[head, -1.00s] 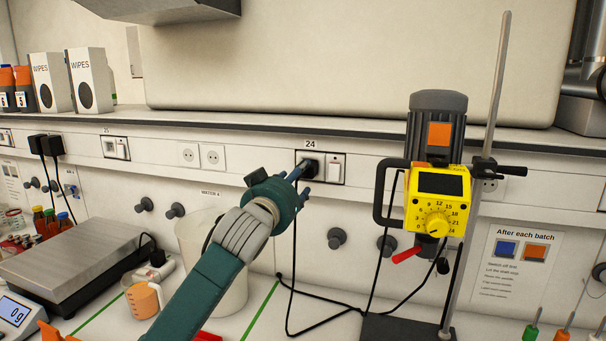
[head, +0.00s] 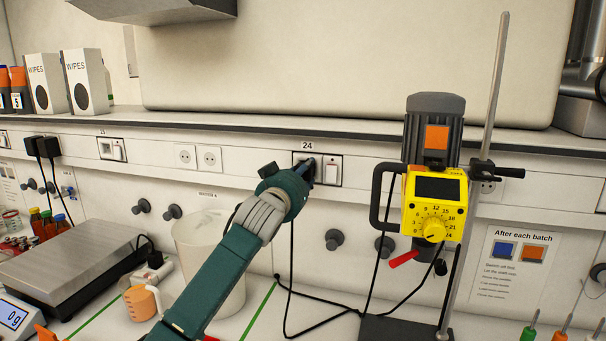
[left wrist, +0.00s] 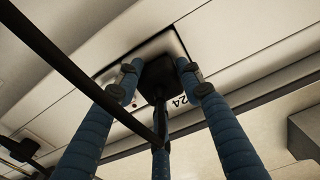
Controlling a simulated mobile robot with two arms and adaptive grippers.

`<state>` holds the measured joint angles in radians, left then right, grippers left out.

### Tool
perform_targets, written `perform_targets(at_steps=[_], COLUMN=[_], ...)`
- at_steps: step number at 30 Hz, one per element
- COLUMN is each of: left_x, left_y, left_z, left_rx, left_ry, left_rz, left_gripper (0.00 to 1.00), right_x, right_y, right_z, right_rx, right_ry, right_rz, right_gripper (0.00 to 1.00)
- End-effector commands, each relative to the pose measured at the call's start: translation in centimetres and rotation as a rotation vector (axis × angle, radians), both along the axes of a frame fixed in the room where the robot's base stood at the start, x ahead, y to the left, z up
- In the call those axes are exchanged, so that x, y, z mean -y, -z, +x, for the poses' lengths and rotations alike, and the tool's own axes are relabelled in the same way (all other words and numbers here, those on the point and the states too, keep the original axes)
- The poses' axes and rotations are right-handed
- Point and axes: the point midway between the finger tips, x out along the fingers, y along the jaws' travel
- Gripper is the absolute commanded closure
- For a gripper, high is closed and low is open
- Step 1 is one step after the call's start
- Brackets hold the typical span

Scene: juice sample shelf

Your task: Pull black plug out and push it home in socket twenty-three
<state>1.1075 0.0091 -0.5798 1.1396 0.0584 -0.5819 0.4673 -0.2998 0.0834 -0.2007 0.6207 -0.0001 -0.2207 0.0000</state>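The black plug (left wrist: 158,74) sits in the socket under the label 24 (head: 307,146), with its cord hanging down. My left gripper (left wrist: 159,73) is at this socket, one finger on each side of the plug and a third below, along the cord. The fingers look spread, with slight gaps; contact cannot be made out. In the head view my left gripper (head: 304,169) largely hides the plug. Another socket plate with a switch (head: 112,149) is further left on the rail; its small label is hard to read. My right gripper is not in view.
A yellow stirrer (head: 436,205) on a stand is right of the socket, black cables looping below. Two black adapters (head: 41,147), a steel-topped scale (head: 75,265) and an orange beaker (head: 141,301) are left.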

Motion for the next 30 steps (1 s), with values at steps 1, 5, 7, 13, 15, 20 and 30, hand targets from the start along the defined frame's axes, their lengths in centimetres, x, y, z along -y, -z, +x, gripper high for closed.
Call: perform_targets(at_steps=[1,5,7,13,15,20,30], left_x=[-0.02,-0.02,-0.02,-0.06,-0.09,-0.16,-0.34], left_y=[0.02,-0.04,-0.03,0.0,0.03,0.21,0.09], left_z=[0.0,-0.02,-0.03,-0.18,-0.28,-0.49,-0.98], left_rx=[0.0,0.001,0.0,0.0,-0.001,-0.004,-0.002], left_ry=[0.0,0.0,0.0,0.0,0.0,0.0,0.0], left_rz=[0.0,0.0,0.0,-0.001,-0.001,0.0,0.0], left_gripper=[0.78,1.0,1.0,1.0,1.0,1.0,1.0], right_x=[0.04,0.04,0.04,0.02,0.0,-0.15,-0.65], right_y=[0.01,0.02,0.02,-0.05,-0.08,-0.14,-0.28], right_z=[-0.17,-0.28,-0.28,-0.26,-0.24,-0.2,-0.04], right_rx=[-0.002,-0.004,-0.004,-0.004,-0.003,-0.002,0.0], right_ry=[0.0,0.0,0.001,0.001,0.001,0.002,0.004], right_rz=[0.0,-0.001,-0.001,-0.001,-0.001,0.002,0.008], right_gripper=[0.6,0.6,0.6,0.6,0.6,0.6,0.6])
